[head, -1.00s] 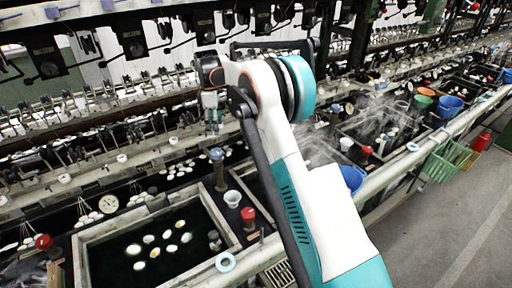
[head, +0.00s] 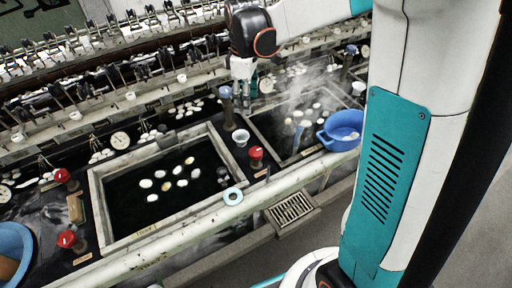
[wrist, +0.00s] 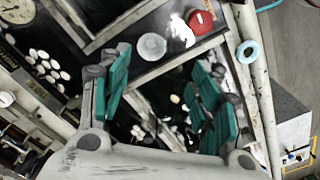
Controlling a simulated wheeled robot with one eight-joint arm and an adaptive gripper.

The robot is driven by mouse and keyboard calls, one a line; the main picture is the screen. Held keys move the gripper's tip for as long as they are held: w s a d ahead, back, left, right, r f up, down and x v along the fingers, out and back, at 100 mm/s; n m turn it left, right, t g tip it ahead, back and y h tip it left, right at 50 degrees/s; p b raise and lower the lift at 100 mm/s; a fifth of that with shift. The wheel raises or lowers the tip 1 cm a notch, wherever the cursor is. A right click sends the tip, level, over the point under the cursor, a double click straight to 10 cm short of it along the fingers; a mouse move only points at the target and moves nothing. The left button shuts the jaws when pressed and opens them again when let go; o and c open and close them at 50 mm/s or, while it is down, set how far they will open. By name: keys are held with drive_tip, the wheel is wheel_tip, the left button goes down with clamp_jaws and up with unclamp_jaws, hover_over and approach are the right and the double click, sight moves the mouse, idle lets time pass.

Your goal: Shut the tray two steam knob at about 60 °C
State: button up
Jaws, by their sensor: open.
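My gripper (head: 243,88) hangs at the near-left end of the steaming tray (head: 247,121), beside a blue-topped knob (head: 226,93). In the wrist view its teal pads (wrist: 160,92) are apart with nothing held between them. A red knob (head: 256,153) stands on the ledge between the steaming tray and a dark tray (head: 96,190); a red knob also shows in the wrist view (wrist: 200,21). More red knobs (head: 63,176) (head: 67,239) stand left of the dark tray. A round dial (head: 120,140) sits behind it; its reading is too small. I cannot tell which tray is number two.
A white cup (head: 240,137) stands by the red knob. A blue basin (head: 341,130) sits at the steaming tray's right. A pale rail (head: 170,238) with a pale blue ring (head: 233,196) runs along the front. Reeling machinery (head: 90,75) lines the back.

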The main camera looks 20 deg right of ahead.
hover_over(256, 151)
drive_tip(key=f, duration=0.1)
drive_tip(key=shift+m, duration=0.3)
wheel_tip(256, 151, down, 14)
drive_tip(key=b, duration=0.4)
drive_tip(key=shift+w+r+b, duration=0.1)
drive_tip(key=shift+b, duration=0.2)
drive_tip(key=c, duration=1)
